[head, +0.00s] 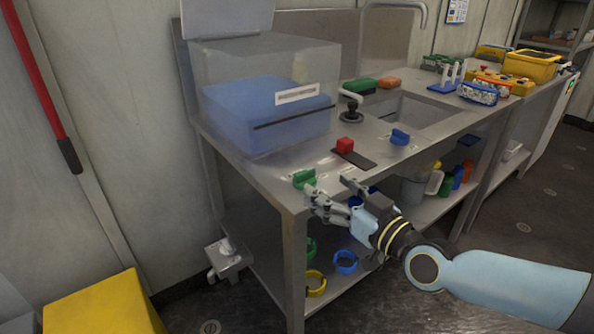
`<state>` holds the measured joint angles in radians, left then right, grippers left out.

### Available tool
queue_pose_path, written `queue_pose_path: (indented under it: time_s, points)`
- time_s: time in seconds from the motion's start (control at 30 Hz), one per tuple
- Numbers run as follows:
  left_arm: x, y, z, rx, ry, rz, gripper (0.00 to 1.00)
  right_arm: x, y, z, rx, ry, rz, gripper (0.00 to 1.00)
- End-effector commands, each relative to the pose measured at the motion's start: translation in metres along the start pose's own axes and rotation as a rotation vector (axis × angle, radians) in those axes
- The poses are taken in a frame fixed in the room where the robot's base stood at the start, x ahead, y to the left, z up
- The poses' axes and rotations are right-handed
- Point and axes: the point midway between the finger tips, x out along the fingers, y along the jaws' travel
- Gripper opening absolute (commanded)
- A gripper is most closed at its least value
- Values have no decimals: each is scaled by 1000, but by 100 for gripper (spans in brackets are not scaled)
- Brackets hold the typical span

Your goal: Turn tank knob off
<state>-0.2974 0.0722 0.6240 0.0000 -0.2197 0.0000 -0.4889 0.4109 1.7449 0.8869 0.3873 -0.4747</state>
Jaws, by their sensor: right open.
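A transparent tank (240,62) with blue liquid in its lower part stands on the steel counter at the left. In front of it on the countertop are a green knob (304,178), a red knob or switch (345,145) on a dark plate, and a blue knob (400,136). I cannot tell from any readable label which one is the tank knob. My right gripper (330,190) is open at the counter's front edge, its fingers just right of the green knob. I cannot tell whether a finger touches it. My left gripper is not in view.
A sink (412,110) with a faucet (424,12) lies right of the tank. Sponges and a yellow toolbox (532,66) stand further along the counter. Coloured rings and containers sit on the lower shelf. A yellow box (105,305) stands at the lower left.

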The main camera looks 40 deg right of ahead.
Motion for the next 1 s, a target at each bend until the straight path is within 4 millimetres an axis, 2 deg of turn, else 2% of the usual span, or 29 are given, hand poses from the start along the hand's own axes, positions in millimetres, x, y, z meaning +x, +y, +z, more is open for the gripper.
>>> queue_pose_path:
  time_s: [0.2, 0.4, 0.53, 0.8, 1.0]
  points:
    - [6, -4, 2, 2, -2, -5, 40, 46, 0, 0, 2, 4, 1, 71]
    - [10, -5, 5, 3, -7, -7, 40, 74, 0, 2, 0, 0, 1, 71]
    - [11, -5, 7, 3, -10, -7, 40, 81, 0, 1, 0, 0, 1, 71]
    - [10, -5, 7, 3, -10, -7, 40, 82, 0, 0, 0, -1, 0, 71]
    - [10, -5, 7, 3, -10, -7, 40, 82, 0, 0, 0, -1, 0, 45]
